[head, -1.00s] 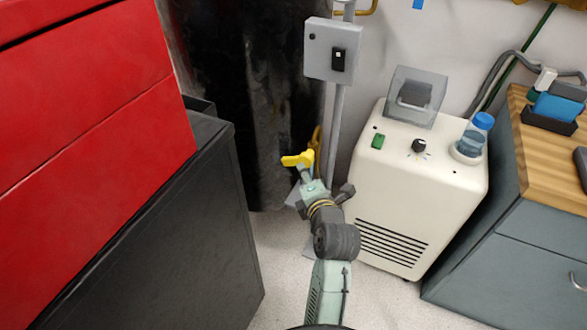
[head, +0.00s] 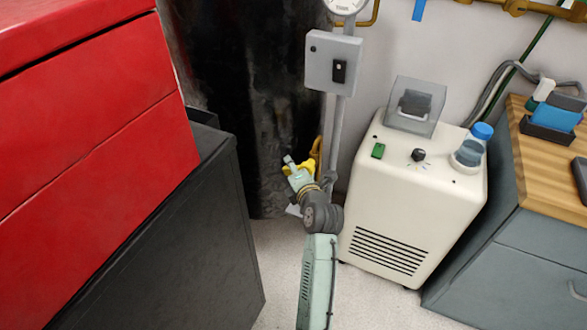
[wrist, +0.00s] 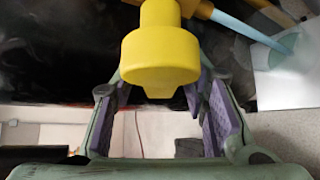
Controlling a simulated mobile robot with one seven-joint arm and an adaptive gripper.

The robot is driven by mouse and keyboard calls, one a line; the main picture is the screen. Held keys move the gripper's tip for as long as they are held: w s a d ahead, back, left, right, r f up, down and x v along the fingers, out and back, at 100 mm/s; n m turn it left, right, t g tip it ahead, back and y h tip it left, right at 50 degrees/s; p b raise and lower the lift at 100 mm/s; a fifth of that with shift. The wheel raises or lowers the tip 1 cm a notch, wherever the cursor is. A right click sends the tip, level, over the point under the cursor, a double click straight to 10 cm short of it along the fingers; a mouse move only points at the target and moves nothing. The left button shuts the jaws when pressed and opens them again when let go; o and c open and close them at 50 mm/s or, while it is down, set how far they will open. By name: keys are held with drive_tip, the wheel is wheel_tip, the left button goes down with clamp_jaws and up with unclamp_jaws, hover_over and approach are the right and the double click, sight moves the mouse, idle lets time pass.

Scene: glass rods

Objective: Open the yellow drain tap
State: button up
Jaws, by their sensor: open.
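The yellow drain tap (head: 309,166) is low in front of the dark column, partly hidden by my gripper (head: 291,168) in the head view. In the wrist view the tap's thick yellow knob-like part (wrist: 160,58) is large and close, in front of and between my gripper's purple-padded fingers (wrist: 160,100). The fingers are open, one on each side, with visible gaps; I see no clear contact. A yellow pipe (wrist: 200,9) runs right from the tap. A pale blue streak or tube (wrist: 240,24) leads from it; I cannot tell which.
A dark column (head: 240,110) stands behind the tap. A post with a grey switch box (head: 333,62) rises just right of it. A cream unit (head: 410,190) stands further right, and a red cabinet (head: 90,130) on a black base is left. Pale floor shows between them.

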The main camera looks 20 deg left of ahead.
clamp_jaws()
idle(0.6)
idle(0.3)
